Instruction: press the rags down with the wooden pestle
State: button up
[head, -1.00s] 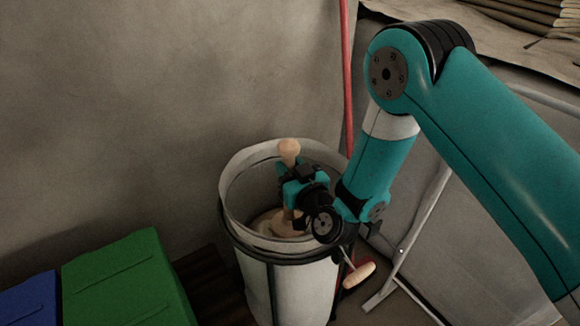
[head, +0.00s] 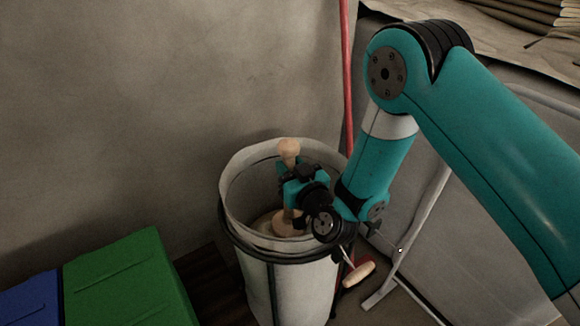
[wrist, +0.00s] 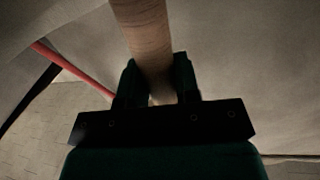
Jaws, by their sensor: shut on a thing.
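The wooden pestle (head: 289,151) stands upright inside the white bin (head: 236,190), its round knob near the height of the rim. Its wide foot (head: 283,226) is low in the bin. My gripper (head: 291,192) is shut on the pestle's shaft, inside the bin opening. In the wrist view the shaft (wrist: 146,40) runs up between the two fingers of my gripper (wrist: 157,85). A pale patch of cloth (head: 262,224) shows beside the foot; most of the rags are hidden by the bin wall, the pestle and my arm.
A green box (head: 125,280) and a blue box (head: 28,302) stand at the lower left. A red pole (head: 347,80) leans behind the bin. The wall is close behind.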

notch_tip(320, 180, up, 24)
jog(key=p, duration=2.3)
jog(key=shift+r, duration=0.2)
jog(key=shift+w, duration=0.1)
